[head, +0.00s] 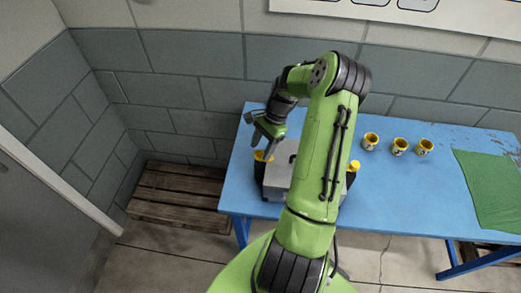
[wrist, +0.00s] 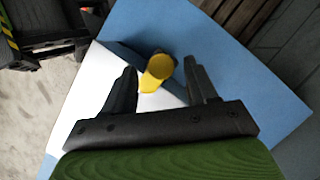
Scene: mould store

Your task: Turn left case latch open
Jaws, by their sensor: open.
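A grey case (head: 280,172) stands near the front left edge of the blue table, partly hidden behind my arm. Its left latch, a yellow knob or lever (head: 262,156) on a dark mount, is at the case's left end. A second yellow latch (head: 354,166) shows at the right end. My gripper (head: 262,143) is open just above the left latch. In the wrist view the yellow latch (wrist: 157,73) lies between the two spread fingers of my gripper (wrist: 160,66), with a gap on each side. Whether either finger touches it cannot be told.
The blue table (head: 400,200) has three yellow-and-dark cups (head: 399,146) toward the back and a green cloth (head: 490,185) at the right. A wooden pallet (head: 175,195) lies on the floor left of the table. A block wall stands close behind.

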